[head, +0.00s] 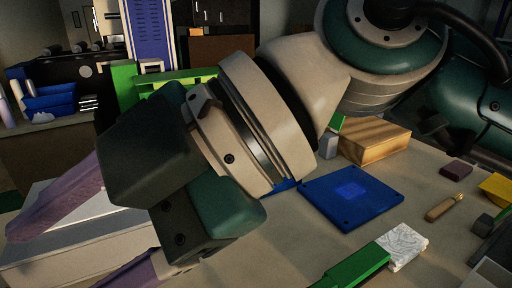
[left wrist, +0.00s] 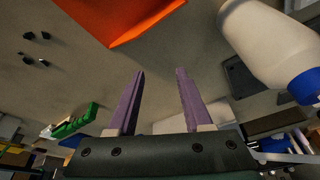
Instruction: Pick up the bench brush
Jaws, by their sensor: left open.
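What looks like the bench brush, with a green handle (head: 358,268) and a white, grey-patterned end (head: 404,246), lies on the bench at the lower right of the head view. Its near end is cut off by the frame's bottom edge. My left gripper (head: 58,256) has purple fingers pointing to the lower left, well to the left of the brush. It is open, and the left wrist view (left wrist: 160,72) shows its two fingers apart with nothing between them. My right gripper is not in view.
A blue plate (head: 350,196) and a wooden block (head: 374,140) lie behind the brush. A wooden-handled tool (head: 444,208) and small blocks lie to its right. A pale box (head: 80,232) is by my fingers. The wrist view shows an orange object (left wrist: 118,18) and a white bottle (left wrist: 268,45).

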